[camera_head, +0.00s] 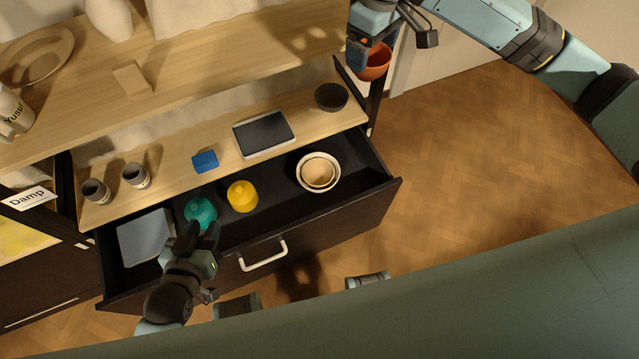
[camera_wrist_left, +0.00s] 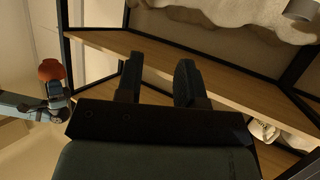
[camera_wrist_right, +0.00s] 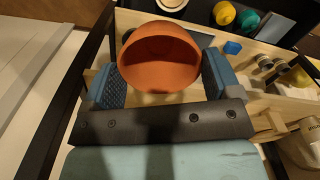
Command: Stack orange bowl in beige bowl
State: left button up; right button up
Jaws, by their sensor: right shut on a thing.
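The orange bowl (camera_head: 376,66) is held by my right gripper (camera_head: 359,48) up beside the right end of the shelving, above drawer height. In the right wrist view the orange bowl (camera_wrist_right: 160,60) sits between the two fingers. The beige bowl (camera_head: 318,172) is in the right part of the open drawer (camera_head: 285,210), with a paler rim around it that looks like another bowl beneath. Its edge also shows at the top of the right wrist view (camera_wrist_right: 172,5). My left gripper (camera_head: 203,238) is open and empty over the drawer's front left.
A teal lidded pot (camera_head: 200,212) and a yellow one (camera_head: 242,196) stand in the drawer, beside a grey box (camera_head: 145,238). On the counter are a dark bowl (camera_head: 331,97), a tray (camera_head: 264,134), a blue block (camera_head: 205,161) and two cups (camera_head: 135,175). The upper shelf (camera_head: 200,65) overhangs behind.

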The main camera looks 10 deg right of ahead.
jog(key=w+a+f+n+b, duration=0.25)
jog(key=f+n+b, duration=0.25)
jog(key=f, duration=0.4)
jog(key=w+a+f+n+b, duration=0.1)
jog(key=a+f+n+b, duration=0.3)
jog(key=f, duration=0.5)
pick_arm(q)
jog(key=d+r+t+h+b, duration=0.3)
jog(key=d+t+h+b, duration=0.2)
jog(key=b, duration=0.4)
pick_arm(e)
jog(key=n+b, duration=0.4)
jog(key=n, duration=0.5)
send_over(318, 178)
notch_tip(318, 178, down, 26)
notch_tip(318, 178, down, 6)
jog(key=shift+r+b, duration=0.15)
jog(key=shift+b, duration=1.05)
pick_arm(q)
notch_tip(318, 178, down, 9)
jog(key=w+m+g, duration=0.1)
jog(key=g, duration=0.2)
jog(key=shift+d+r+g, duration=0.2)
jog(key=shift+d+g, duration=0.15)
jog(key=shift+g, duration=0.05)
pick_arm(e)
jog(key=o, duration=0.7)
jog(key=shift+o, duration=0.2)
